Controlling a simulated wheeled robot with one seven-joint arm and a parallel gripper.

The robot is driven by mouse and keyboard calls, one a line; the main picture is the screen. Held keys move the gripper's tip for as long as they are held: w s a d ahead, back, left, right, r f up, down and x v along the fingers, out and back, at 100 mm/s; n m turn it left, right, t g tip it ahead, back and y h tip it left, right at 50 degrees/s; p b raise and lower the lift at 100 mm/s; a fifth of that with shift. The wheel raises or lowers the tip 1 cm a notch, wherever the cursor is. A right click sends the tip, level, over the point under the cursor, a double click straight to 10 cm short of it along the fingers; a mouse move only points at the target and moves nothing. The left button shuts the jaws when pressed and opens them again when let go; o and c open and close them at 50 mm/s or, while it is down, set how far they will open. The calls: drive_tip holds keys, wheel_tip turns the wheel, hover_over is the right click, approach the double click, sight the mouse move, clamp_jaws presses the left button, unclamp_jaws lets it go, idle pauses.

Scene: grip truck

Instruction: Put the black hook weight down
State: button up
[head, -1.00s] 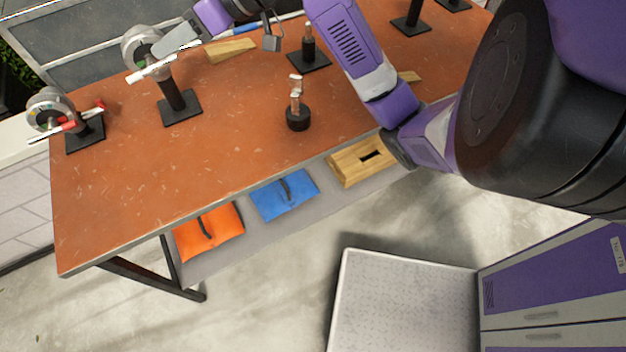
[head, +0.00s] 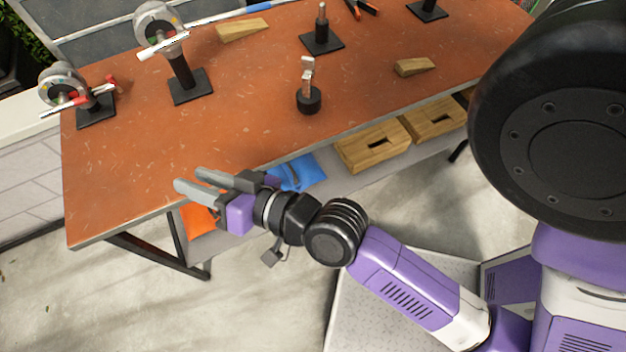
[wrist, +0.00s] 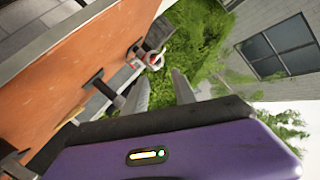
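The black hook weight (head: 309,100) stands upright on the orange-brown tabletop (head: 230,125), its metal hook pointing up. It is near the middle of the table's near side, with clear tabletop around it. My gripper (head: 189,179) is open and empty over the table's near left edge, well to the left of the weight and apart from it. In the wrist view my gripper (wrist: 159,77) shows two separated fingers with nothing between them. I cannot make out the weight in the wrist view.
Two dial devices on black stands (head: 188,87) (head: 96,110) are at the left. A wooden wedge (head: 242,30), a black post stand (head: 321,40) and another wedge (head: 414,67) lie farther back.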

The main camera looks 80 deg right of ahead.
drive_tip(key=s+a+f+n+g+y, duration=0.1)
drive_tip(key=s+n, duration=0.7)
drive_tip(key=s, duration=1.2)
drive_tip(key=shift+s+a+f+y, duration=0.25)
drive_tip(key=shift+s+f+y, duration=0.25)
drive_tip(key=shift+y, duration=0.3)
drive_tip(key=shift+w, duration=0.1)
